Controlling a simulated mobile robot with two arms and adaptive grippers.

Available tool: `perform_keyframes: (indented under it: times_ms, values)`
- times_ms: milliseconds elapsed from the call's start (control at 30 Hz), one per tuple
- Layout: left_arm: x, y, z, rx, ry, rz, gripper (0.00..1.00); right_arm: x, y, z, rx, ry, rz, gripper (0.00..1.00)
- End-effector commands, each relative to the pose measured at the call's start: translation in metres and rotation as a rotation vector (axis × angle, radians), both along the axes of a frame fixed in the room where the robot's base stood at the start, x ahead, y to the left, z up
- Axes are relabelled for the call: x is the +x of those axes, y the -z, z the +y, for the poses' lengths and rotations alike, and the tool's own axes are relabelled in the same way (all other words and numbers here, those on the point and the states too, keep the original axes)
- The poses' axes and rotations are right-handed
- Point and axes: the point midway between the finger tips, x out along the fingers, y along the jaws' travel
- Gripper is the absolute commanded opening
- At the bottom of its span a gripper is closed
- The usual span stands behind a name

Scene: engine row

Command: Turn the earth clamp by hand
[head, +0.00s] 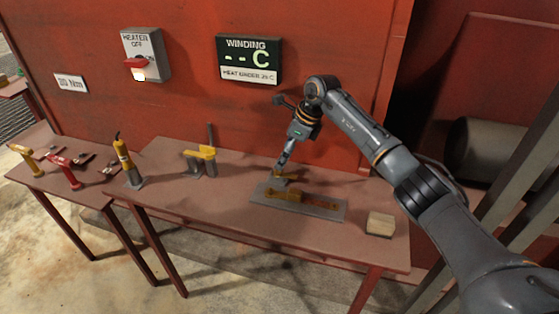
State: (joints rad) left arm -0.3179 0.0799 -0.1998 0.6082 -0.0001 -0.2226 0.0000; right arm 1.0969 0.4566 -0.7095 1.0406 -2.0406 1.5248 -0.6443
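A grey plate (333,211) lies on the table with a brass bar (300,196) on it. A small brass piece at the left end of the plate, perhaps the earth clamp (290,180), shows partly behind my gripper. My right gripper (282,165) comes down from above, with its fingertips at or just over this brass piece. The fingers look close together, but I cannot tell whether they hold it. My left gripper is not in view.
A yellow clamp-like tool (203,153) on a grey stand, a yellow cylindrical tool (124,158) and a wooden block (380,223) stand on the table (235,217). Red and yellow tools lie farther left. A heater switch (141,58) and winding display (249,60) hang on the red wall.

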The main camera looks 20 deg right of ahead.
Motion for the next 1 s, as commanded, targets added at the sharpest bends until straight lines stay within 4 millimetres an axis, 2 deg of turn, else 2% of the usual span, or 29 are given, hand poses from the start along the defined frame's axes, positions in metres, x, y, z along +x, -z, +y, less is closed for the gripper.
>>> perform_keyframes:
  times_ms: [100, 233, 400, 633, 667, 900, 1000]
  values:
    - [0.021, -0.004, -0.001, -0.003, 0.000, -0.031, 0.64, 0.004, 0.018, 0.007, 0.003, 0.001, 0.002, 0.81]
    - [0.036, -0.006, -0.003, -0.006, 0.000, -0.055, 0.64, 0.007, 0.031, 0.012, 0.003, 0.001, 0.001, 0.81]
    - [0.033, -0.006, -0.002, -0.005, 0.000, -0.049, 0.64, 0.009, 0.039, 0.014, 0.001, 0.000, -0.001, 0.81]
    - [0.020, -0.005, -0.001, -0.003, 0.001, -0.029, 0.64, 0.009, 0.039, 0.014, 0.001, 0.000, -0.001, 0.81]
    - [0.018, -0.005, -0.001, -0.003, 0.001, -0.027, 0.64, 0.009, 0.039, 0.014, 0.001, 0.000, -0.001, 0.77]
    - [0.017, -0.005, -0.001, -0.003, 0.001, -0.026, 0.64, 0.009, 0.039, 0.014, 0.001, 0.000, -0.001, 0.28]
    - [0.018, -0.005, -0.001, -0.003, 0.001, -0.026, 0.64, 0.009, 0.039, 0.014, 0.001, 0.000, -0.001, 0.27]
